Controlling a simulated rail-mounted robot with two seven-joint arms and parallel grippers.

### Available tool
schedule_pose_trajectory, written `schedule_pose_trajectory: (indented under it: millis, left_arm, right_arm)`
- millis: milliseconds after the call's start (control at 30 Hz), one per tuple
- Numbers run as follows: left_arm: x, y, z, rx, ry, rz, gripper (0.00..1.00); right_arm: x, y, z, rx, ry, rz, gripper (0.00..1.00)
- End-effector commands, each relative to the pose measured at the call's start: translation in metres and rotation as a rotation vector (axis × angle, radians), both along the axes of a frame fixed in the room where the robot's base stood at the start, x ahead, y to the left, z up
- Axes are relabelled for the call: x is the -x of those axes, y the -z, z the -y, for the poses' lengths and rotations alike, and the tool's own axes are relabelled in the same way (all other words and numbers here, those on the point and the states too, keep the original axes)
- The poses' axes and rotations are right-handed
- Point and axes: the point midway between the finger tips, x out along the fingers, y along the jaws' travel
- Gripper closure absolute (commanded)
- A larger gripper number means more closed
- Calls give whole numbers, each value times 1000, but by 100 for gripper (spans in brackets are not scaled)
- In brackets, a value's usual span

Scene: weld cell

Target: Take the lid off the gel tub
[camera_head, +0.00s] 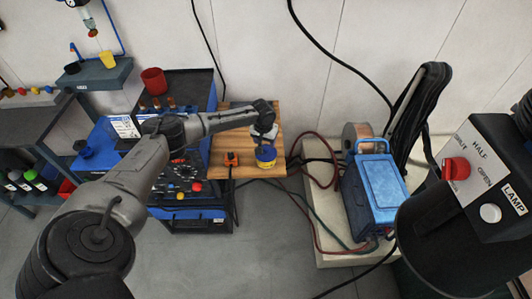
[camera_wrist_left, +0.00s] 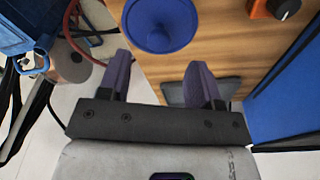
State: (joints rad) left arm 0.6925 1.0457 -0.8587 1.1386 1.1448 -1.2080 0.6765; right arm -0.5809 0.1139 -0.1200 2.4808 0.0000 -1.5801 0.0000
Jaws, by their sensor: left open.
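The gel tub (camera_head: 266,163) stands on a wooden board in the head view. It has a yellowish band and a blue lid (camera_head: 265,152) on top. In the left wrist view the round blue lid (camera_wrist_left: 160,24) is at the top, just beyond the fingertips. My left gripper (camera_head: 264,138) is above the tub in the head view, pointing down. In the left wrist view its two fingers (camera_wrist_left: 158,62) are spread apart with nothing between them, short of the lid. The tub's body is hidden under the lid there. My right gripper is not in view.
An orange block with a black knob (camera_head: 231,159) sits left of the tub on the wooden board (camera_head: 248,111). A blue machine (camera_head: 374,190) with cables stands to the right. A blue tool cart (camera_head: 191,214) stands left. Bare board lies behind the tub.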

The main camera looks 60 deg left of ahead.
Motion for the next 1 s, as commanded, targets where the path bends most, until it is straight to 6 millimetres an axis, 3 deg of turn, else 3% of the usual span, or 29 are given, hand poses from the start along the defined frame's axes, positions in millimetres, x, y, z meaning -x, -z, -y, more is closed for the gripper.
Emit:
schedule_pose_trajectory:
  millis: [300, 667, 1000]
  left_arm:
    - [-5, 40, -2, 0, 0, -1, 41]
    - [-6, 45, -3, 0, 1, -1, 41]
    - [-6, 45, -3, 0, 1, -1, 74]
  right_arm:
    - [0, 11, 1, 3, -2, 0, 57]
    - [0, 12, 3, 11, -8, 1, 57]
    - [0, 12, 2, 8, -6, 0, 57]
